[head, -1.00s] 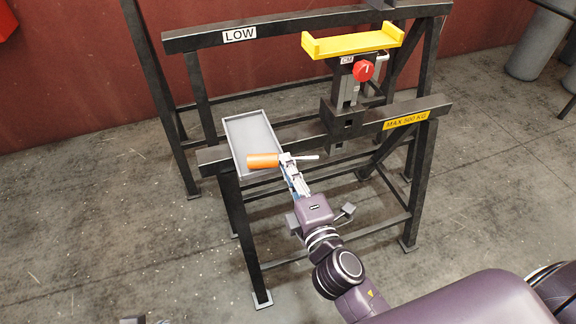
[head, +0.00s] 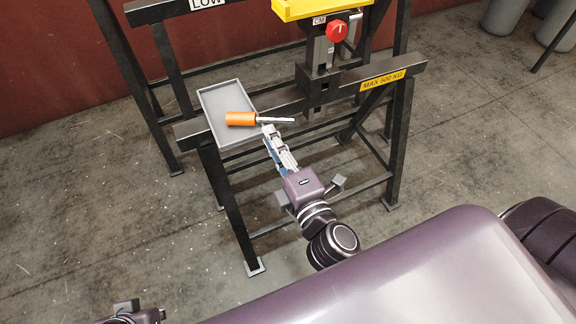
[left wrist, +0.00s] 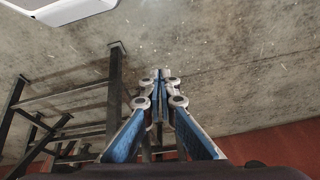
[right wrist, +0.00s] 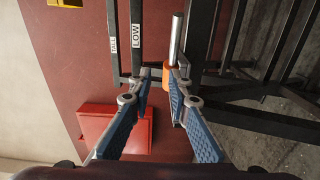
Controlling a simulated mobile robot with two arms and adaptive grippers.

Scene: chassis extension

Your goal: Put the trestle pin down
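The trestle pin (head: 240,119) has an orange handle and a bare metal rod. In the head view its handle is over the grey tray (head: 207,103) and its rod reaches right past the rim; I cannot tell whether it rests there. My right gripper (head: 268,129) is beside the pin, near where handle and rod meet. In the right wrist view my right gripper (right wrist: 160,76) has its fingers apart; the pin's metal rod (right wrist: 177,38) shows beyond the right fingertip, which partly hides the handle. My left gripper (left wrist: 159,76) has its fingertips together, with nothing seen between them.
The tray sits on the left end of the black trestle beam (head: 345,82). A yellow support (head: 320,8) with a red knob (head: 336,31) stands on the trestle. A red box (right wrist: 115,128) shows on the wall. Floor at left is clear.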

